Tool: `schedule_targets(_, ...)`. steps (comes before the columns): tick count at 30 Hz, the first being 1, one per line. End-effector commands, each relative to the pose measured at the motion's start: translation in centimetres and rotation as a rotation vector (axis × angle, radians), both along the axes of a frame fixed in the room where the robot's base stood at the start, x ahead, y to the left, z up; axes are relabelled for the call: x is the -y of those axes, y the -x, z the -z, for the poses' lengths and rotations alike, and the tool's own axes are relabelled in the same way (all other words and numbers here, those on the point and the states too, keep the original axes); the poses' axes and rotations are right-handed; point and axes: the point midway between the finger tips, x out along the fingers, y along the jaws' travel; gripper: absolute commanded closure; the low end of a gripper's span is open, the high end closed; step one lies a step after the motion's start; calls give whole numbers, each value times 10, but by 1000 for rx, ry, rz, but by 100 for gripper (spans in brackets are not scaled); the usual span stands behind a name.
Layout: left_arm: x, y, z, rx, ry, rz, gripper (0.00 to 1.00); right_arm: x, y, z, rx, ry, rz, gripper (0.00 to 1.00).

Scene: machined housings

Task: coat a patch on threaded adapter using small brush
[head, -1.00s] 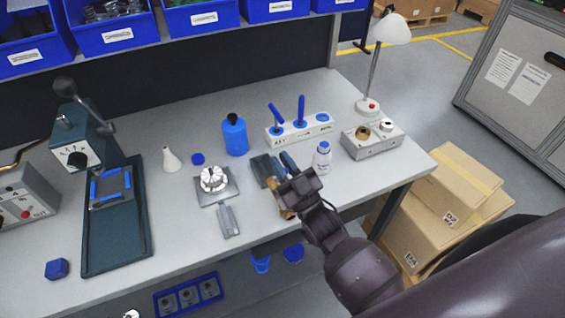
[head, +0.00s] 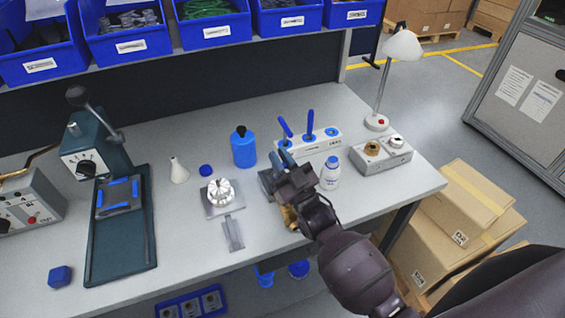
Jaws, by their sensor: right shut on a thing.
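My right gripper (head: 284,174) is over the middle right of the bench. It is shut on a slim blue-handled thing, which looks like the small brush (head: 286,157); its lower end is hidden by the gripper. A brass-coloured piece (head: 289,219) shows just under the gripper, mostly covered. It may be the threaded adapter, but I cannot tell, nor whether anything touches it. A dark grey block (head: 266,182) sits beside it, partly hidden. My left gripper is not in view.
A white stand (head: 322,147) holds two upright blue handles; its right slot looks empty. A white bottle (head: 330,174) stands close right of my gripper. A blue bottle (head: 243,148), a round metal fixture (head: 221,190) and a grey box (head: 380,156) with brass top are nearby.

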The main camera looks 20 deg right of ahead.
Motion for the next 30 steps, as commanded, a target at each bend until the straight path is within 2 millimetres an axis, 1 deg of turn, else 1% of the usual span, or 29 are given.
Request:
schedule_targets(7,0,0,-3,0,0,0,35,0,1,-3,0,-1,1,100)
schedule_targets(19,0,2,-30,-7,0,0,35,1,6,-34,-2,-1,1,100)
schedule_targets(30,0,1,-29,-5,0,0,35,1,11,-57,0,-1,0,100)
